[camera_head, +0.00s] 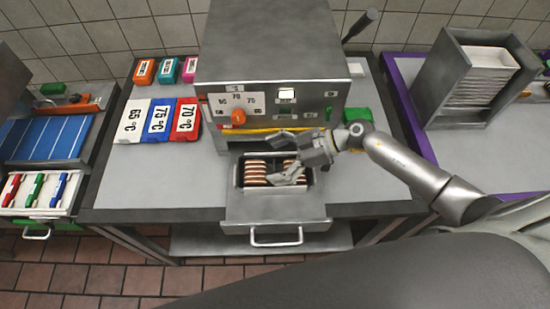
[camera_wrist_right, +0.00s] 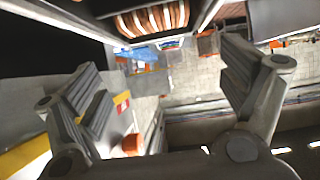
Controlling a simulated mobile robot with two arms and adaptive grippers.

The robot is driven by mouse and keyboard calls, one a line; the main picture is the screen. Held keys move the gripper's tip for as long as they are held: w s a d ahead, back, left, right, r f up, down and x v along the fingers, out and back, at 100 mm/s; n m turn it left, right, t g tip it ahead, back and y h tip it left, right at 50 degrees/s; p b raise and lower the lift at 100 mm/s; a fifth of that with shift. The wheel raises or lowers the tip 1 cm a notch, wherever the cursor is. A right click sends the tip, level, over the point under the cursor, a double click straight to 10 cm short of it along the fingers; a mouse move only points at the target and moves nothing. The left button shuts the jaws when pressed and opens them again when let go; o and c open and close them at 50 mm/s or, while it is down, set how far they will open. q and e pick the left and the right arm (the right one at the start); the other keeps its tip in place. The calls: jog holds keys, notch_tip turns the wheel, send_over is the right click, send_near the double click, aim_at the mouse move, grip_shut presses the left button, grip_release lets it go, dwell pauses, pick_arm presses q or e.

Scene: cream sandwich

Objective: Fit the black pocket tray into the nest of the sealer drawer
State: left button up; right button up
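The black pocket tray (camera_head: 240,175) lies in the open sealer drawer (camera_head: 276,208), with reddish-brown and cream sandwiches in two groups. Whether it is fully seated in the nest cannot be told, because my gripper covers its right part. My right gripper (camera_head: 279,158) is above the tray's right half, fingers spread and pointing left. In the right wrist view my right gripper (camera_wrist_right: 165,88) is wide open with nothing between its fingers. The sandwiches (camera_wrist_right: 152,19) show at that view's top edge, beyond the fingertips. My left gripper is not in view.
The sealer (camera_head: 268,50) with its orange dial (camera_head: 238,117) stands behind the drawer. Temperature cards (camera_head: 157,122) lie left of it, and a green block (camera_head: 357,116) lies right. A metal rack (camera_head: 475,80) stands on the right table. The grey tabletop (camera_head: 160,175) left of the drawer is clear.

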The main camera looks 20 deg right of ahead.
jog(key=shift+d, duration=0.2)
jog(key=v, duration=0.6)
jog(key=shift+s+d, duration=0.1)
jog(key=shift+d+r, duration=0.3)
jog(key=shift+r, duration=0.05)
jog(key=shift+s, duration=0.1)
dwell(0.4)
